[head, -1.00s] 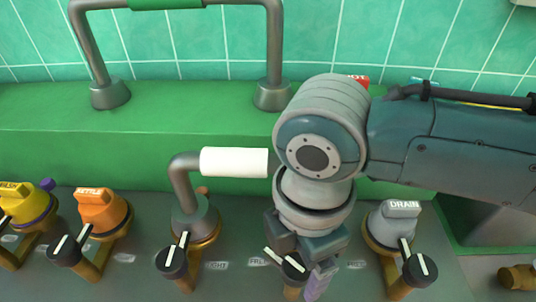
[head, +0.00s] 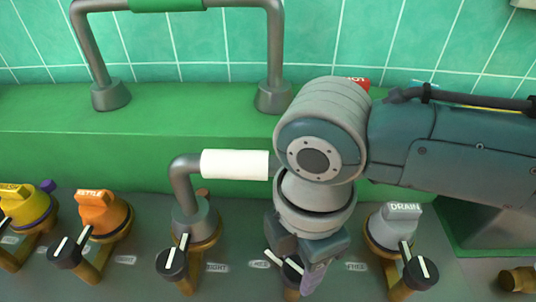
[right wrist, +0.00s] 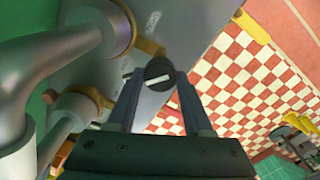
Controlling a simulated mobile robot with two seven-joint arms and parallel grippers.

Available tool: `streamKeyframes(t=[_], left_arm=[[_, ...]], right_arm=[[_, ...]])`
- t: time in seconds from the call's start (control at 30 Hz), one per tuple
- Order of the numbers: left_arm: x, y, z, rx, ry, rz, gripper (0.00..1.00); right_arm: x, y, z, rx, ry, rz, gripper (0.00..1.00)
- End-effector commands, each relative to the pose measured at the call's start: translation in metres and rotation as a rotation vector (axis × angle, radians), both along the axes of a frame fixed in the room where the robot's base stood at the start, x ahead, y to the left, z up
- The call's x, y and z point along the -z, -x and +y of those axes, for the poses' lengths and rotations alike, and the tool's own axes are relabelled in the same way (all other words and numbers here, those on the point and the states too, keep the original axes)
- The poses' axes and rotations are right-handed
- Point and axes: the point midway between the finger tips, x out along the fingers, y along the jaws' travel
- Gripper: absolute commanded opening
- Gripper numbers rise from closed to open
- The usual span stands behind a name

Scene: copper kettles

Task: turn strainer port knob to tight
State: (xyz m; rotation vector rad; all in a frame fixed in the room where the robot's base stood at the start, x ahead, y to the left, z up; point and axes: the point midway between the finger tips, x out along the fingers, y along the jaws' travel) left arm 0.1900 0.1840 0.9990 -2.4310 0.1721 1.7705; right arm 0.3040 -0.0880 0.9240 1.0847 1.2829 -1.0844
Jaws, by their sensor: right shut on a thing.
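A black knob with a white pointer line (head: 289,272) stands on a brass stem on the grey panel. I take it as the strainer port knob, but its label is too blurred to confirm. My right gripper (head: 303,272) points down at it and hides part of it in the head view. In the right wrist view the knob (right wrist: 158,74) sits between the two fingertips of the right gripper (right wrist: 160,82), which is shut on it. Small blurred labels lie on the panel on both sides of it. My left gripper is not in view.
Similar black knobs stand on both sides: one (head: 172,264) to the left and one (head: 420,272) to the right by the grey DRAIN valve (head: 396,230). A grey pipe with a white sleeve (head: 235,164) rises close left of my right arm. The orange KETTLE valve (head: 103,212) stands farther left.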

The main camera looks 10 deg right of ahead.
Motion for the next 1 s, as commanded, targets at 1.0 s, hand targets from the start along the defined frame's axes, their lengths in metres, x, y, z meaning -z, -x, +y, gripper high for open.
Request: streamKeyframes(t=[1.0], left_arm=[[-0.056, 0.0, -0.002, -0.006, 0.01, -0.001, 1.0]], right_arm=[[-0.003, 0.001, 0.002, 0.618, -0.003, 0.004, 0.0]])
